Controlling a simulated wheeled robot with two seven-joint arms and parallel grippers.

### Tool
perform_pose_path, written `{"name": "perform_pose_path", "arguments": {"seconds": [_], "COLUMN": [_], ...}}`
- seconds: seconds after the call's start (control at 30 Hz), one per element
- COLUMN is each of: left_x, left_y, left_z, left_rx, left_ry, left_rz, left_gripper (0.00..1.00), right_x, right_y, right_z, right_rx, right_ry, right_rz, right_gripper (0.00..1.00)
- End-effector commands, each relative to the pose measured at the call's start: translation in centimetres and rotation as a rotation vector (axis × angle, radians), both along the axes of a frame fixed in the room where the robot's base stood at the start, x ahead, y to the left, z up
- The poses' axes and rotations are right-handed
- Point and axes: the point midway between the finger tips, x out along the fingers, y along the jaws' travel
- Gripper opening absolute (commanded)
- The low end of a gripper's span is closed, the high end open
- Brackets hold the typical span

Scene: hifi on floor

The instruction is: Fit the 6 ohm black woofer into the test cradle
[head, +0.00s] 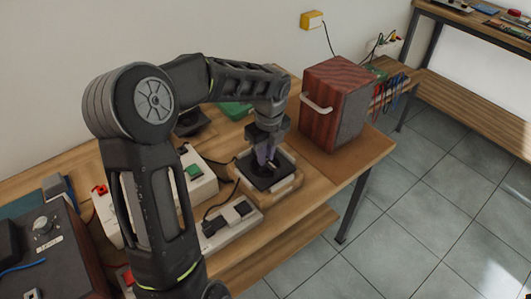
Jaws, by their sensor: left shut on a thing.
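A black woofer (262,183) with a square frame sits low over the wooden test cradle (288,187) near the front of the bench. My left gripper (268,164) points down and is shut on the woofer at its middle. The woofer appears level, but I cannot tell whether it rests fully in the cradle. Its label is not readable. Another dark speaker-like part (192,124) lies farther back, partly hidden by my left arm. My right gripper is not in view.
A red-brown wooden speaker cabinet (333,103) with a white handle stands right of the cradle. A white instrument (198,183) and a grey switch box (228,223) stand left of it. Cables lie between them. The bench's right front corner is clear.

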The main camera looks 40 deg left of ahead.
Motion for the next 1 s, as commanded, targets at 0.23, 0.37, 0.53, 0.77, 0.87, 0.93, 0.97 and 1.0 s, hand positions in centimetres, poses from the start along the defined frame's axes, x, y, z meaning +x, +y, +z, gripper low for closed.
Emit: {"name": "perform_pose_path", "arguments": {"seconds": [0.23,0.37,0.53,0.77,0.87,0.93,0.97,1.0], "left_x": [0.09,0.09,0.06,0.01,-0.1,-0.09,-0.08,-0.08], "left_y": [0.01,0.02,0.01,0.02,0.0,0.01,0.0,0.01], "left_z": [-0.01,-0.01,-0.05,-0.12,-0.31,-0.3,-0.28,-0.27], "left_rx": [0.001,0.001,0.001,0.001,-0.001,-0.001,0.0,0.0], "left_ry": [-0.003,-0.003,-0.002,0.0,0.003,0.003,0.003,0.002], "left_rz": [0.0,0.0,0.0,0.0,0.0,0.0,0.0,0.0], "left_gripper": [0.0,0.15,0.29,0.4,0.4,0.4,0.4,0.4], "right_x": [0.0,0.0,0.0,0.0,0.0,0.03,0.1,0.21], "right_y": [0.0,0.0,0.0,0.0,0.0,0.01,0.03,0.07], "right_z": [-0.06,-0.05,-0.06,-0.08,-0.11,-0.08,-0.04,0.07], "right_rx": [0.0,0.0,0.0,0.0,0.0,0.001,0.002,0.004], "right_ry": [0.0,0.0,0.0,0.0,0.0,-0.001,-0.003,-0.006], "right_rz": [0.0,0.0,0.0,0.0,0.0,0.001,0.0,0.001], "right_gripper": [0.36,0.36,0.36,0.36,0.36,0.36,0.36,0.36]}}
